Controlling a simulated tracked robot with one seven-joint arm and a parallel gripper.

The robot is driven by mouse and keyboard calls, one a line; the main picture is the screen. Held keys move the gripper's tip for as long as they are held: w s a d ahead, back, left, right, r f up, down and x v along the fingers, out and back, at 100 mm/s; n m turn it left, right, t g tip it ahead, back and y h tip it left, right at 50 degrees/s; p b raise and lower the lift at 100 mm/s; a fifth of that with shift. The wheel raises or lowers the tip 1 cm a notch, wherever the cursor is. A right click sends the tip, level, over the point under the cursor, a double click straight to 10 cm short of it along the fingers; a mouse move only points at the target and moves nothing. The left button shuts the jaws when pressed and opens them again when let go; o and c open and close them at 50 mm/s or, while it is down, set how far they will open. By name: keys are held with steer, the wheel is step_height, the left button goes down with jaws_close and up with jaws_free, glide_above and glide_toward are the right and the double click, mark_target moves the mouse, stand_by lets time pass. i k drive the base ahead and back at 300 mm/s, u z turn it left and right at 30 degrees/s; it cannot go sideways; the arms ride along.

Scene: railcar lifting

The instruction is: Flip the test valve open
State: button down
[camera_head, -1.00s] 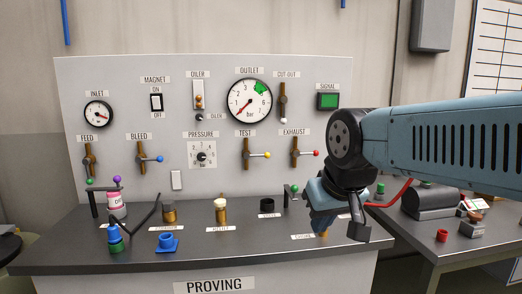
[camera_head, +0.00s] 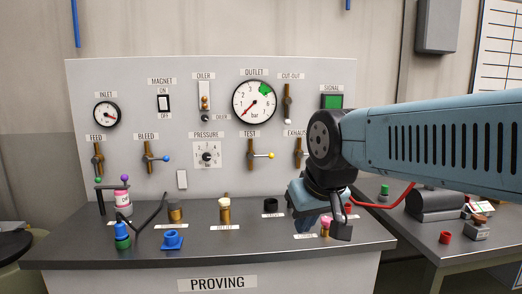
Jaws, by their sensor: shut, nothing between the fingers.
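The test valve (camera_head: 251,155) is on the upright grey panel, under its TEST label. It has a brass body and a lever that points right, level, ending in a yellow knob (camera_head: 270,155). My gripper (camera_head: 334,226) hangs at the end of my blue arm, over the bench top to the right of and below the test valve. It is apart from the valve and shut, with nothing held. My arm covers part of the exhaust valve (camera_head: 298,153) and its handle.
The bleed valve (camera_head: 147,158) with a blue knob and the feed valve (camera_head: 98,160) are to the left. The outlet gauge (camera_head: 254,101) is above the test valve. Several fittings stand on the bench (camera_head: 290,250), including a blue one (camera_head: 171,240). The panel front below TEST is clear.

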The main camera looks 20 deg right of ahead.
mark_target(250, 156)
steer(key=u, duration=0.05)
steer(key=i, duration=1)
steer(key=z, duration=0.05)
